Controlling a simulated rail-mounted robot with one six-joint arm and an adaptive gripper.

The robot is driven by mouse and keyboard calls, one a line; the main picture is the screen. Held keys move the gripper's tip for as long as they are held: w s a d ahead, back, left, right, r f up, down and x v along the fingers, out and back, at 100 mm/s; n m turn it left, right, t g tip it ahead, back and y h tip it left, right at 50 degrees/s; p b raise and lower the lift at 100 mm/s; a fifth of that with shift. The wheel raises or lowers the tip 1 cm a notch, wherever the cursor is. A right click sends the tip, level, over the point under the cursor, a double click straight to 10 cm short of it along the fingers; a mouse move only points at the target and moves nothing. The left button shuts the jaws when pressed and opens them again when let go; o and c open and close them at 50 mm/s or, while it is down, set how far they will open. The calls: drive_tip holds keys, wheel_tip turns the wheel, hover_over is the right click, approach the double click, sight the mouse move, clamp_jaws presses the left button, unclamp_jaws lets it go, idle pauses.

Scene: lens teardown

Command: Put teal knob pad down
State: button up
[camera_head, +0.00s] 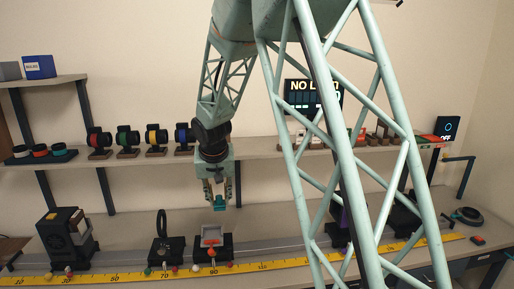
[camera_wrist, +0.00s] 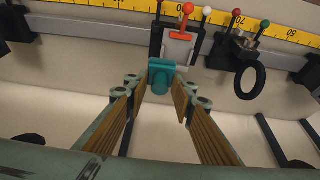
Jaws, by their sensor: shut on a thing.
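My gripper (camera_head: 216,196) hangs over the bench, above a black carrier (camera_head: 212,252) on the rail. In the wrist view, my gripper (camera_wrist: 160,90) is shut on the teal knob pad (camera_wrist: 161,76), a small teal block with a round knob, held between the fingertips. In the wrist view the pad overlaps the plate's near edge; the head view shows a gap between gripper and carrier.
A ring holder (camera_head: 162,240) stands on the rail just left of the carrier, and a black lamp-like box (camera_head: 66,238) farther left. A yellow ruler (camera_head: 120,277) runs along the front. The shelf behind bears several colour-banded lenses (camera_head: 156,138) and a tray of rings (camera_head: 40,158).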

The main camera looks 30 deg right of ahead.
drive_tip(key=w+d+r+p, duration=0.1)
drive_tip(key=d+r+p, duration=0.4)
drive_tip(key=d+r, duration=0.4)
drive_tip(key=w+d+r+p, duration=0.2)
drive_tip(key=d+r+p, duration=0.2)
drive_tip(key=d+r, duration=0.5)
drive_tip(key=d, duration=0.5)
drive_tip(key=shift+p, duration=0.4)
drive_tip(key=shift+w+r, duration=0.1)
drive_tip(key=shift+w, duration=0.1)
drive_tip(key=shift+w+d+f+p, duration=0.3)
drive_tip(key=shift+w+p, duration=0.15)
drive_tip(key=shift+w, duration=2.05)
drive_tip(key=shift+w+d+f+p, duration=0.15)
drive_tip(key=shift+w+d+p, duration=0.25)
drive_tip(key=shift+w, duration=2.15)
drive_tip(key=shift+w+d+f+p, duration=0.25)
drive_tip(key=shift+w+p, duration=0.25)
drive_tip(key=shift+w, duration=2)
drive_tip(key=shift+w, duration=0.25)
drive_tip(key=shift+f+p, duration=0.35)
drive_tip(key=shift+f, duration=1.45)
drive_tip(key=shift+f, duration=0.1)
